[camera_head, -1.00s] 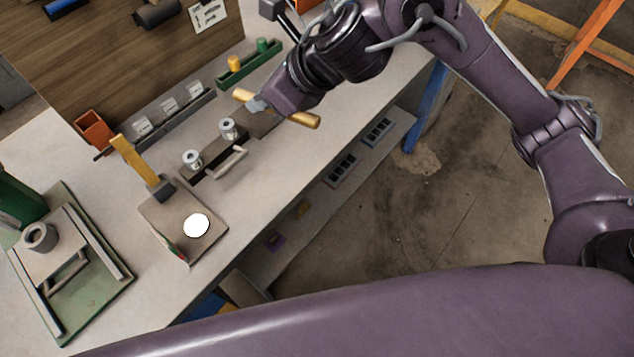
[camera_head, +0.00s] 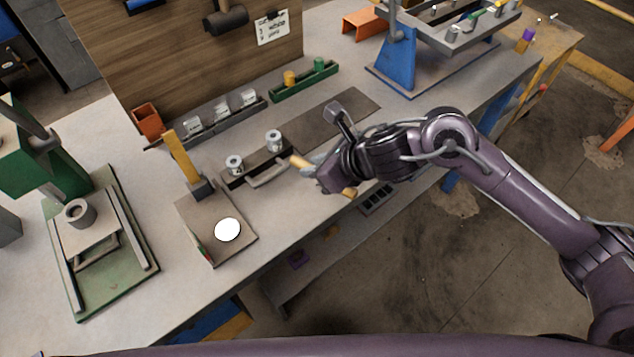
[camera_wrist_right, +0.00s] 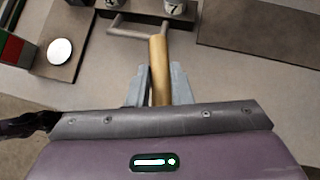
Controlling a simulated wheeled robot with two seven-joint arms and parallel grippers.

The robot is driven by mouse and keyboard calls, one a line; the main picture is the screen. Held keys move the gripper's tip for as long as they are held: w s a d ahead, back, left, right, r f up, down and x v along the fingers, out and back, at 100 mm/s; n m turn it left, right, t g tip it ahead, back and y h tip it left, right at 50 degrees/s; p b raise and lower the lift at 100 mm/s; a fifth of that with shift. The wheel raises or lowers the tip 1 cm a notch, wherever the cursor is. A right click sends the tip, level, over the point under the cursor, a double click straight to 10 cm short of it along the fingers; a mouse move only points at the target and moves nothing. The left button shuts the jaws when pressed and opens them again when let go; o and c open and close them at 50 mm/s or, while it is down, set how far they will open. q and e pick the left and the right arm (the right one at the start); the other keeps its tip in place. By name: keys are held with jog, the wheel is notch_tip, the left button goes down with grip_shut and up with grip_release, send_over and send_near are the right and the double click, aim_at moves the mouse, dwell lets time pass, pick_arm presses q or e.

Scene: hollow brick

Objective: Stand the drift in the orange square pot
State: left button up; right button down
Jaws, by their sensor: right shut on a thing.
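The drift is a brass-coloured round rod (camera_head: 300,162). My right gripper (camera_head: 325,177) is shut on it near its middle, and both ends stick out. In the wrist view the rod (camera_wrist_right: 159,62) stands between the two grey fingers (camera_wrist_right: 160,88), pointing away from the palm. In the head view it lies tilted, close to level, above the bench's front part, right of a grey bar handle. The orange square pot (camera_head: 148,121) stands at the back left of the bench, against the wooden board, well apart from the gripper. My left gripper is not in view.
A dark block with two metal cups and a bar handle (camera_head: 268,174) lies between gripper and pot. A yellow-handled tool (camera_head: 181,157) stands upright in front of the pot. A grey rack (camera_head: 220,118) and green tray (camera_head: 305,82) line the back. A green press (camera_head: 100,240) is left.

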jog(key=shift+f, duration=2.9)
jog(key=shift+b, duration=0.35)
jog(key=shift+f, duration=0.2)
jog(key=c, duration=1.3)
grip_release()
